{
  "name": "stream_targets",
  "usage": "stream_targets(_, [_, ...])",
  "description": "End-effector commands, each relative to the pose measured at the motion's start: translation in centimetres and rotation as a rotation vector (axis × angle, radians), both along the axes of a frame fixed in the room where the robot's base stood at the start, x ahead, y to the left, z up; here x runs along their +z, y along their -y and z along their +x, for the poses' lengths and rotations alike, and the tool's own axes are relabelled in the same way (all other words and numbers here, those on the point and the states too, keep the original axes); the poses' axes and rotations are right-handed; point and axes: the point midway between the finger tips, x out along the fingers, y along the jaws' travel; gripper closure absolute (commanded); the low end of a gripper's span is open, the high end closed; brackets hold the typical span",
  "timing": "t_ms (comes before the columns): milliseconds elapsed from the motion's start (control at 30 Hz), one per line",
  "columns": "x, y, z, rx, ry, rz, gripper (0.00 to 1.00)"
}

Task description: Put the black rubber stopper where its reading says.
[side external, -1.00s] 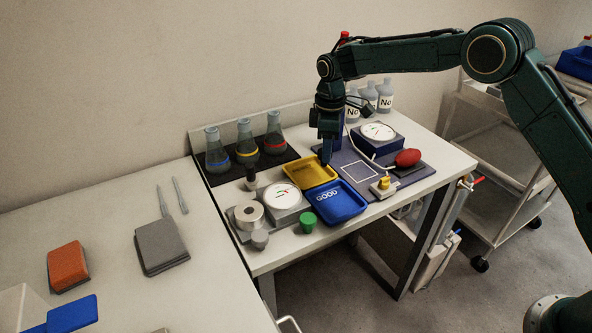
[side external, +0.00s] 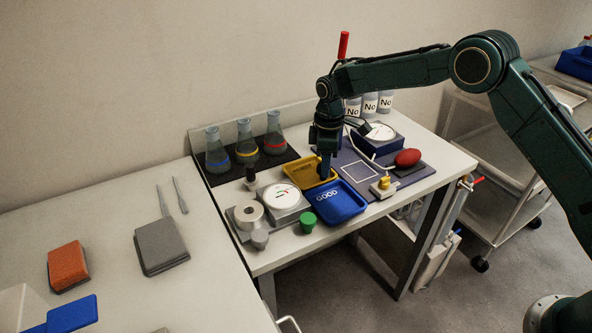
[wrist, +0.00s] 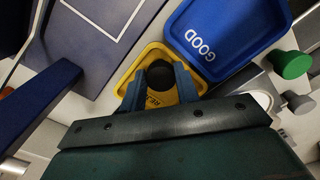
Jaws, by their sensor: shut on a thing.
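My gripper (side external: 325,179) is low over the yellow tray (side external: 296,170). In the wrist view its fingers (wrist: 160,90) are shut on the black rubber stopper (wrist: 160,73), a dark round shape above the yellow tray (wrist: 124,90). The tray's lettering is partly hidden; "RE" shows. I cannot tell whether the stopper touches the tray floor. The blue tray (side external: 338,212), marked GOOD, lies beside the yellow one, also in the wrist view (wrist: 225,65).
Flasks with blue, yellow and red bands (side external: 245,142) stand at the back left. A green-capped item (side external: 308,222) stands left of the blue tray. A red oval (side external: 407,157) and a yellow-topped switch box (side external: 384,187) lie to the right.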

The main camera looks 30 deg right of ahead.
Motion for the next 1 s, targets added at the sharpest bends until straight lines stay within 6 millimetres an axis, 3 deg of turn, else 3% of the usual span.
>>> stream_targets(167, [-0.3, 0.0, 0.0, 0.000, 0.000, 0.000, 0.94])
stream_targets(200, [-0.3, 0.0, 0.0, 0.000, 0.000, 0.000, 0.65])
stream_targets(300, [-0.2, 0.0, 0.0, 0.000, 0.000, 0.000, 0.47])
stream_targets(733, [0.2, 0.0, 0.0, 0.000, 0.001, 0.000, 0.47])
stream_targets(1000, [2.7, 0.0, 0.1, 0.000, 0.004, 0.001, 0.47])
